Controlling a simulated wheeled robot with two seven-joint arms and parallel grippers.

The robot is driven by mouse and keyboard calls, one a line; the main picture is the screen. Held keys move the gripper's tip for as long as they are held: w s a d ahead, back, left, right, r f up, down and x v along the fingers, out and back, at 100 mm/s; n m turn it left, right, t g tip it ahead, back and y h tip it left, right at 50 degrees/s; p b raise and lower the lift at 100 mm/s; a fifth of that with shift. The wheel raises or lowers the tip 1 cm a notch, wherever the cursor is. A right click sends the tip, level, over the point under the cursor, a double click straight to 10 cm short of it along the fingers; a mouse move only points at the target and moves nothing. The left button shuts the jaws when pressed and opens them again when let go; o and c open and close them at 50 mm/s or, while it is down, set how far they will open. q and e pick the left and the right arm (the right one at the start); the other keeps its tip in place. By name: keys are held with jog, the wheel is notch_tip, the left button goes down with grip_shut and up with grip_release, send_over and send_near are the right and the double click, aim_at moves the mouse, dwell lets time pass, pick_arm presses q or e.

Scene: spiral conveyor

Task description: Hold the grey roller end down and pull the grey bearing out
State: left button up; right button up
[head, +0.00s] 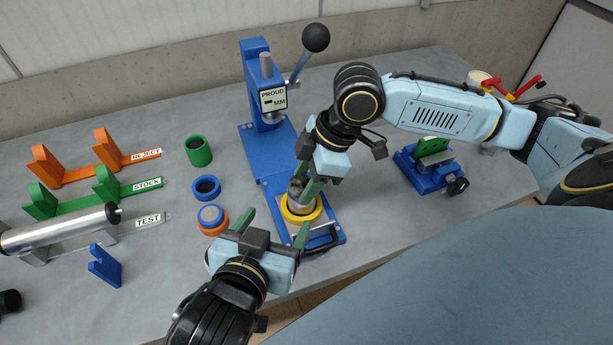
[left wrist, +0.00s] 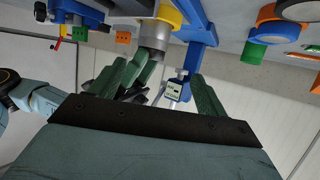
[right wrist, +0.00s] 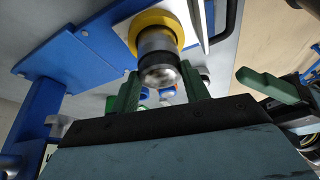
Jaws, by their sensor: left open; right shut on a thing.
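A grey cylindrical roller end (right wrist: 156,42) stands in a yellow ring (head: 318,210) on the blue press base. A grey bearing (right wrist: 160,76) with a shiny end face sits at its top. My right gripper (head: 305,180) is shut around this upper end, from above; its fingers flank it in the right wrist view. The exact line between bearing and roller end is hard to see. My left gripper (head: 273,228) is open and low at the near left of the yellow ring, its fingers apart and empty. The roller end also shows in the left wrist view (left wrist: 154,36).
The blue press (head: 255,75) with its black-knobbed lever stands behind. Green, blue and orange rings (head: 199,151) lie to the left, near the REJECT, STOCK and TEST racks (head: 66,180). A blue fixture (head: 430,172) stands on the right. My two grippers are close together.

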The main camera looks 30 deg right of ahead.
aim_at(301, 192)
pick_arm(q)
jog(key=x, duration=0.8)
jog(key=s+d+x, duration=0.1)
jog(key=x, duration=0.2)
jog(key=shift+w+d+f, duration=0.1)
jog(key=shift+w+d, duration=0.15)
jog(key=c, duration=1.4)
jog(key=o, duration=1.4)
jog(key=shift+s+a, duration=0.1)
jog(key=shift+a, duration=0.05)
